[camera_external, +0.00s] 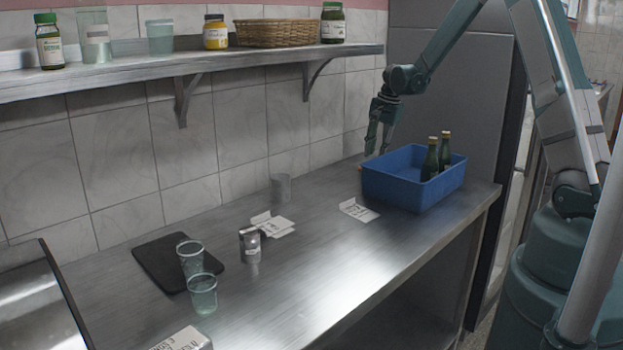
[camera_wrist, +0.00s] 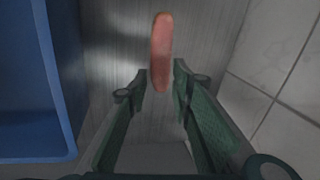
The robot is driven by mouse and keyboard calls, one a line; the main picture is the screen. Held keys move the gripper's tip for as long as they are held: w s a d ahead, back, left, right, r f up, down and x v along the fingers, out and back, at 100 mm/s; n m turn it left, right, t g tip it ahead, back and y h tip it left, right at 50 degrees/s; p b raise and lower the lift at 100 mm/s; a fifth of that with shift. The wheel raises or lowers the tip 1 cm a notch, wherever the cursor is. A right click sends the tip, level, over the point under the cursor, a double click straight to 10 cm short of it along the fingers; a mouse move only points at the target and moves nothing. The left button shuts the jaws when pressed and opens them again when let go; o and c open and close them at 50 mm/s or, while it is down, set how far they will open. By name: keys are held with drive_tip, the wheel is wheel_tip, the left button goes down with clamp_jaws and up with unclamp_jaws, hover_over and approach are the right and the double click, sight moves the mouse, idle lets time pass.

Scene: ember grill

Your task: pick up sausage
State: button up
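The sausage (camera_wrist: 161,52) is reddish-pink and long. In the wrist view it lies on the steel counter, just ahead of my fingertips and roughly in line with the gap between them. My gripper (camera_wrist: 160,80) is open, with no object held between its fingers. In the external view my gripper (camera_external: 377,152) points down behind the back left corner of the blue bin. There only a small reddish bit of the sausage (camera_external: 361,169) shows at the bin's left corner; the bin hides the rest.
The blue bin (camera_external: 395,185) holds two dark bottles (camera_external: 430,160) and stands close beside my gripper; its wall (camera_wrist: 62,75) is at left in the wrist view. The tiled wall (camera_wrist: 285,90) is close on the other side. Paper cards (camera_external: 358,210) lie on the counter (camera_external: 340,250).

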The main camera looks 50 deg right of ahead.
drive_tip(key=shift+w+a+f, duration=0.1)
drive_tip(key=shift+w+f, duration=0.1)
drive_tip(key=shift+f, duration=0.75)
drive_tip(key=shift+w+f, duration=0.2)
drive_tip(key=shift+f, duration=0.7)
drive_tip(key=c, duration=0.6)
